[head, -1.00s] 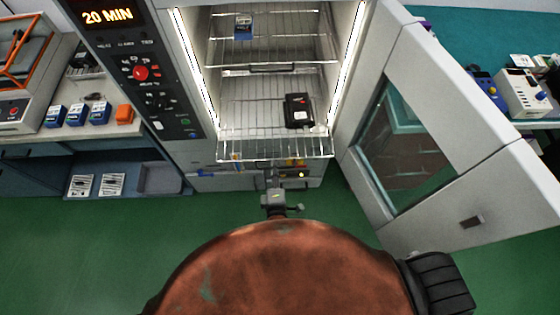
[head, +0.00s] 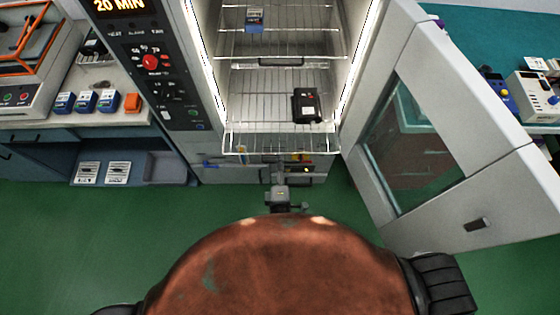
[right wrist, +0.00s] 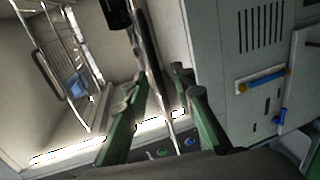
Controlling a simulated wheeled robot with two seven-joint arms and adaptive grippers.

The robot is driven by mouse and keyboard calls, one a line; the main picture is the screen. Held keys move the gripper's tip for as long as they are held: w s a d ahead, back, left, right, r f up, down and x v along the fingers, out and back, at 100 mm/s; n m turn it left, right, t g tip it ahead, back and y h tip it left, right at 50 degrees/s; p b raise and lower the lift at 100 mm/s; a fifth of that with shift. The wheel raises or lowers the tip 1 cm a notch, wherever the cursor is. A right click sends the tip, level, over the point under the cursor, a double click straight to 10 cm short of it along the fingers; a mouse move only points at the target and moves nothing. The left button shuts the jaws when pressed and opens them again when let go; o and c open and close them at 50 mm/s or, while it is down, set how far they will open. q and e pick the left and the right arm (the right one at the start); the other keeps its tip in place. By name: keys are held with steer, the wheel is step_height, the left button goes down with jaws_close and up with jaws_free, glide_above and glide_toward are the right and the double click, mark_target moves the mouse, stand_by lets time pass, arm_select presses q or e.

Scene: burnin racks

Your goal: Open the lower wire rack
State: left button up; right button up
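The lower wire rack (head: 250,140) sits in the open lit cabinet, its wire front edge at the doorway. A black box (head: 306,106) lies on it, toward the right. My right gripper (head: 279,172) is at the middle of the rack's front, just below its edge in the head view. In the right wrist view, the green fingers of my right gripper (right wrist: 162,78) stand apart, one on each side of the rack's front edge (right wrist: 153,65). Gaps show between edge and fingers. My left gripper is not in view.
Another wire rack with a dark handle (head: 281,62) is above, and a blue device (head: 255,20) stands higher up. The cabinet door (head: 480,150) stands open at the right. A control panel (head: 150,75) is at the left. The green floor in front is clear.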

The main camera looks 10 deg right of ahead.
steer(key=v, duration=0.6)
steer(key=shift+s, duration=0.2)
steer(key=shift+f, duration=0.1)
steer(key=s+d+f+m+g, duration=0.1)
steer(key=s+d+f+g, duration=0.25)
steer(key=f, duration=0.85)
steer(key=s+d+f+m+g+y+p, duration=0.1)
steer(key=s+d+f+g, duration=0.3)
steer(key=f, duration=0.8)
steer(key=s+d+f+m+g, duration=0.15)
steer(key=d+f, duration=0.35)
steer(key=f, duration=0.7)
steer(key=s+d+f+m+g, duration=0.2)
steer(key=s+d+f, duration=0.3)
steer(key=s, duration=0.6)
steer(key=s+d+f+m+g+p, duration=0.1)
steer(key=s+d+f+m, duration=0.4)
steer(key=s, duration=0.6)
steer(key=s+d+f+m+g+y, duration=0.1)
steer(key=s+d+f+m+g, duration=0.2)
steer(key=s, duration=0.8)
step_height(320, 180, down, 3)
steer(key=shift+d+f+m+p, duration=0.3)
steer(key=shift+d+m, duration=0.45)
steer(key=shift+d, duration=0.4)
